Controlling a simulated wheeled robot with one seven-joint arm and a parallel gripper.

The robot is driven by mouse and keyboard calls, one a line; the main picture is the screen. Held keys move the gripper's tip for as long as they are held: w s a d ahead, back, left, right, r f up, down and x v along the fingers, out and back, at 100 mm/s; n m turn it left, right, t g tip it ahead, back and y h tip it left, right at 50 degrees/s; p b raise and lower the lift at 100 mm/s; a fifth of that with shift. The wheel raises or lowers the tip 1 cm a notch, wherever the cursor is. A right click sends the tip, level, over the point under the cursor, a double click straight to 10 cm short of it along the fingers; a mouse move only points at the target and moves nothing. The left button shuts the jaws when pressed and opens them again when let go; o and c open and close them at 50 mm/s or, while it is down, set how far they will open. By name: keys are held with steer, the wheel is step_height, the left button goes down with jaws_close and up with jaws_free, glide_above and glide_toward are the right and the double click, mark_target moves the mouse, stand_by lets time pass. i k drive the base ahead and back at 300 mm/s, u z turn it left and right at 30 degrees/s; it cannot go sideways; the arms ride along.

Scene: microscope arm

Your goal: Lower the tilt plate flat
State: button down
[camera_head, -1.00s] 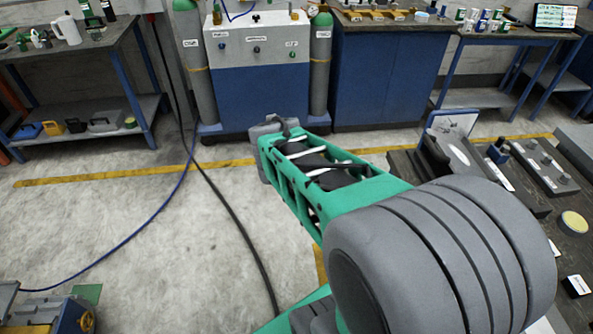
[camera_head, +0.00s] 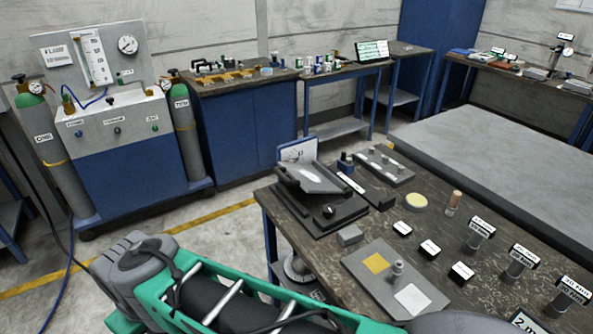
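The tilt plate (camera_head: 318,177) is a grey plate with a paler patch on top. It sits tilted over a dark base (camera_head: 322,212) at the far left part of the workbench. A dark round knob (camera_head: 328,211) is on the near side of the base. A white panel in a blue frame (camera_head: 297,150) stands upright behind the plate. My green and grey arm crosses the lower left of the view, in front of the bench. My gripper cannot be made out, and nothing of mine is seen touching the plate.
The wooden workbench (camera_head: 487,235) also bears a grey block (camera_head: 349,235), a flat grey plate with yellow and white squares (camera_head: 366,287), a yellow disc (camera_head: 416,202) and several labelled posts and blocks. A grey platform (camera_head: 480,150) lies behind it.

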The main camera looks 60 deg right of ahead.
mark_target(314, 178)
steer(key=z, duration=0.75)
steer(key=i, duration=0.65)
steer(key=u, duration=0.75)
